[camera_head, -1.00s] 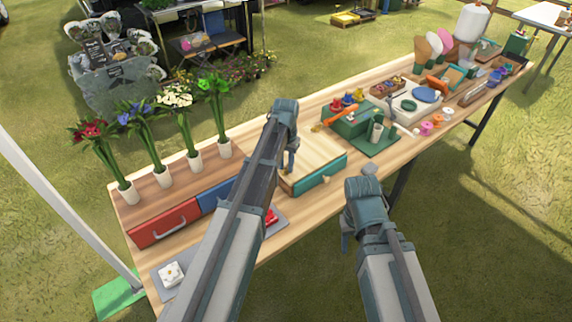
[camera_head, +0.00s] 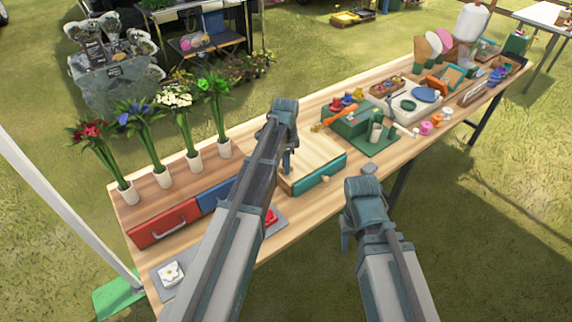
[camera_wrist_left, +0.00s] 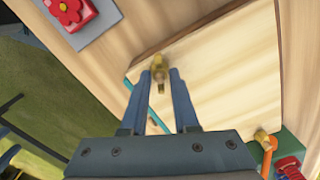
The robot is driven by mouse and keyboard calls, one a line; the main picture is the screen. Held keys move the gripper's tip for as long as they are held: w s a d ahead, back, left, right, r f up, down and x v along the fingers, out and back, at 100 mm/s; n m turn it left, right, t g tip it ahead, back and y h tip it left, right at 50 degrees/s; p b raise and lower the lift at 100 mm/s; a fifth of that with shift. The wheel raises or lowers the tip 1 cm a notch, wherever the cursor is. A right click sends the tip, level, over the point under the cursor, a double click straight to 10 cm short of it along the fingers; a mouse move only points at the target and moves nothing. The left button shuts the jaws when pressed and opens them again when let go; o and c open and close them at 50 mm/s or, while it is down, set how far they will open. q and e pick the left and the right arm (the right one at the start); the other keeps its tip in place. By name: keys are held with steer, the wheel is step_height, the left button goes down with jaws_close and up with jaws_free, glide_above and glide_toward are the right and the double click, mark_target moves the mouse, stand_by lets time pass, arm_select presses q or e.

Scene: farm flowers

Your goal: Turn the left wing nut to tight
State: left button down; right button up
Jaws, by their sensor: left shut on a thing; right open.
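The flower press (camera_head: 314,152) is a pale wooden board over a teal layer, lying on the table in front of my left arm. In the left wrist view, a small brass wing nut (camera_wrist_left: 159,68) sits near one edge of the press board (camera_wrist_left: 215,65). My left gripper (camera_wrist_left: 160,82) has its two fingers on either side of this nut and is shut on it. The left gripper (camera_head: 288,160) hides the nut in the head view. A second brass wing nut (camera_wrist_left: 264,137) shows at another corner. My right gripper (camera_head: 346,240) is open and empty, off the table's front edge.
Vases with flowers (camera_head: 162,175) stand at the left, behind red (camera_head: 160,222) and blue drawers. A red flower piece (camera_wrist_left: 70,8) lies on a grey mat beside the press. A green block with knobs (camera_head: 345,120) and a green mat stand close right of the press.

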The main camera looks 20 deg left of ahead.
arm_select(q)
steer(key=m, duration=0.6)
steer(key=shift+w+a, duration=0.1)
steer(key=shift+a, duration=0.05)
steer(key=m, duration=0.6)
steer(key=shift+m, duration=0.4)
steer(key=c, duration=0.7)
jaws_free()
steer(key=shift+r, duration=0.15)
step_height(320, 180, up, 14)
steer(key=p, duration=1.3)
steer(key=shift+f+p, duration=0.2)
steer(key=shift+p, duration=0.15)
